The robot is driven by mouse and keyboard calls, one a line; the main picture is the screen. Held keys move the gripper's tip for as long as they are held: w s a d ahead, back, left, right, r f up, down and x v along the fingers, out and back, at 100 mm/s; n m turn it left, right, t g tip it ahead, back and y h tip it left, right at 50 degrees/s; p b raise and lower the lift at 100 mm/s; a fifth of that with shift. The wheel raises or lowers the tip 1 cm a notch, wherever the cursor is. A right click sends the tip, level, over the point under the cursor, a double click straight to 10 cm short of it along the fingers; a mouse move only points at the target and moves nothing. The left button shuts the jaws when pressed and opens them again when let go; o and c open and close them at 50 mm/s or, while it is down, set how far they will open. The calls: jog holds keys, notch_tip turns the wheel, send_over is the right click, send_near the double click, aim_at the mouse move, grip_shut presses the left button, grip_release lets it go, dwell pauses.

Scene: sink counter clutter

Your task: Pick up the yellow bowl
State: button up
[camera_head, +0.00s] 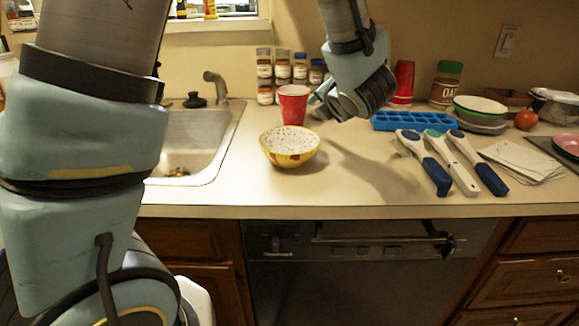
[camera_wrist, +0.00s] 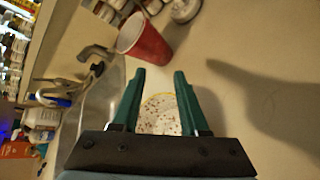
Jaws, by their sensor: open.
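The yellow bowl (camera_head: 289,149) has a white speckled inside and stands upright on the counter, just right of the sink. In the wrist view the bowl (camera_wrist: 160,113) shows between and beyond the two green fingers, partly hidden by them and the gripper's dark base. My gripper (camera_wrist: 158,74) is open, with nothing between its fingertips. In the head view my gripper (camera_head: 322,106) is above the counter, behind and to the right of the bowl, partly hidden by my wrist. It does not appear to touch the bowl.
A red cup (camera_head: 293,106) stands close behind the bowl, with spice jars (camera_head: 264,78) behind it. The sink (camera_head: 196,140) and faucet are left. The counter front of the bowl is clear.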

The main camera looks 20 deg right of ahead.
aim_at(316, 136)
jog(key=s+f+n+y, duration=0.1)
jog(key=s+n, duration=0.2)
jog(key=s+d+f+n+y+b, duration=0.1)
jog(key=s+n, duration=0.2)
jog(key=s, duration=0.1)
jog(key=s+f+n+y+b, duration=0.1)
jog(key=s+n+y, duration=0.1)
jog(key=s, duration=0.1)
jog(key=shift+s+d+n+t, duration=0.15)
jog(key=shift+s+n+t, duration=0.1)
jog(key=shift+n+t, duration=0.15)
jog(key=shift+s, duration=0.15)
jog(key=x, duration=0.2)
jog(key=p+x, duration=0.1)
jog(key=x, duration=0.1)
jog(key=shift+w+a, duration=0.25)
jog(key=shift+a, duration=0.05)
jog(key=shift+f+p+x, duration=0.15)
jog(key=shift+p+x, duration=0.55)
jog(key=shift+x, duration=0.8)
jog(key=shift+f+p+x, duration=0.2)
jog(key=shift+p+x, duration=0.45)
jog(key=shift+x, duration=0.85)
jog(key=shift+s, duration=0.2)
jog(key=shift+c, duration=0.4)
grip_shut()
